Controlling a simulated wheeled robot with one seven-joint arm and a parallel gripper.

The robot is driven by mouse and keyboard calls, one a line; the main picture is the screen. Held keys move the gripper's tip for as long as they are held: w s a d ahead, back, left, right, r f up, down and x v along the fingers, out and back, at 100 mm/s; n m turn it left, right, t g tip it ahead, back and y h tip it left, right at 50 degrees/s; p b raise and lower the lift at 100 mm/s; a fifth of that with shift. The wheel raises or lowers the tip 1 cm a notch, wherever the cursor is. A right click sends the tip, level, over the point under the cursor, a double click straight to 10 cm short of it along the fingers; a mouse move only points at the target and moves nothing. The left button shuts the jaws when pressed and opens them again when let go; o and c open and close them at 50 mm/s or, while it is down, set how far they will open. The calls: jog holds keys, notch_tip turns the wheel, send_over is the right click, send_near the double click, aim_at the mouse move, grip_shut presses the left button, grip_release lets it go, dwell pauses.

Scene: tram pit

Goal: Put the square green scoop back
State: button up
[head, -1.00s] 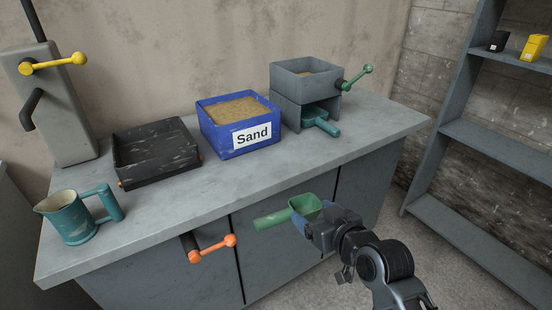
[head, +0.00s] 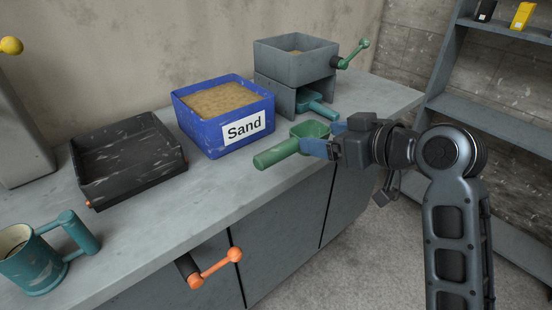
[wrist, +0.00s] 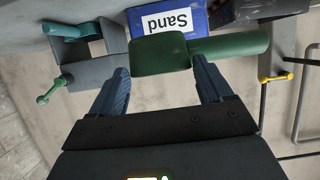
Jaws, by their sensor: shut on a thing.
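The green scoop (head: 283,150) is held by my gripper (head: 318,148), in front of the right part of the counter in the head view. Its round handle points left and its cup sits to the right, by the blue fingers. In the wrist view the scoop (wrist: 228,46) lies across the tips of both fingers of my gripper (wrist: 160,88). A second scoop, teal (head: 318,106), sits in the opening under the grey hopper box (head: 295,62).
The blue sand box (head: 222,118) and a black tray (head: 128,160) stand on the grey counter (head: 170,218). A teal mug (head: 35,258) is at the left. An orange crank (head: 215,268) sticks out in front. A shelf rack (head: 480,115) is at the right.

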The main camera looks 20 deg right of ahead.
aim_at(310, 159)
jog(key=x, duration=0.4)
jog(key=f+x, duration=0.1)
jog(key=x, duration=0.3)
jog(key=f+x, duration=0.1)
jog(key=x, duration=0.3)
jog(key=shift+a+f+p, duration=0.1)
jog(key=shift+a+p, duration=0.1)
jog(key=shift+p, duration=0.2)
jog(key=shift+f, duration=0.15)
jog(key=shift+f+p, duration=0.3)
jog(key=shift+f, duration=1.45)
jog(key=shift+f, duration=0.2)
jog(key=o, duration=1)
jog(key=shift+d+b+v, duration=0.1)
jog(key=shift+b+v, duration=0.3)
jog(key=shift+v, duration=1.55)
jog(key=shift+d+b+v, duration=0.15)
jog(key=shift+b+v, duration=0.2)
jog(key=shift+v, duration=1.6)
jog(key=shift+w+r, duration=0.1)
